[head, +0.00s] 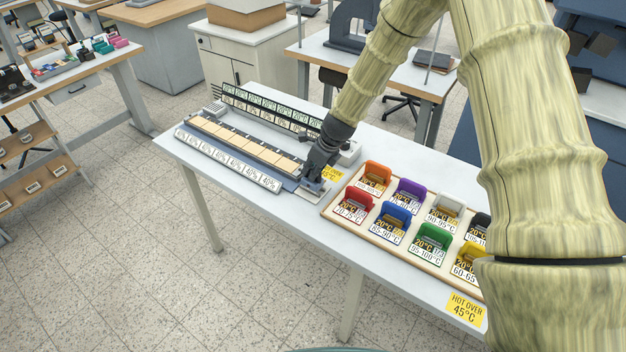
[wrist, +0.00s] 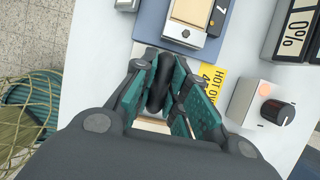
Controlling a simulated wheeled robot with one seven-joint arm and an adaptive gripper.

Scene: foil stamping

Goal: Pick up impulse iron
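The impulse iron shows in the wrist view as a dark rounded handle (wrist: 158,92) between the two teal-padded fingers of my gripper (wrist: 165,80). The fingers stand close on both sides of the handle. I cannot tell whether both pads press on it. A pale patch shows below the handle, mostly hidden by the fingers. In the head view my gripper (head: 311,176) points down at the table, over a small light-coloured base (head: 312,189) at the right end of the long strip rack. The iron itself is largely hidden there by my gripper.
The white table (head: 250,215) carries a rack of tan pads (head: 240,140) with percent labels on the left. A wooden tray (head: 385,246) of coloured labelled blocks stands right of my gripper. A control box with a black knob (wrist: 277,112) and a yellow label (wrist: 208,85) are close by.

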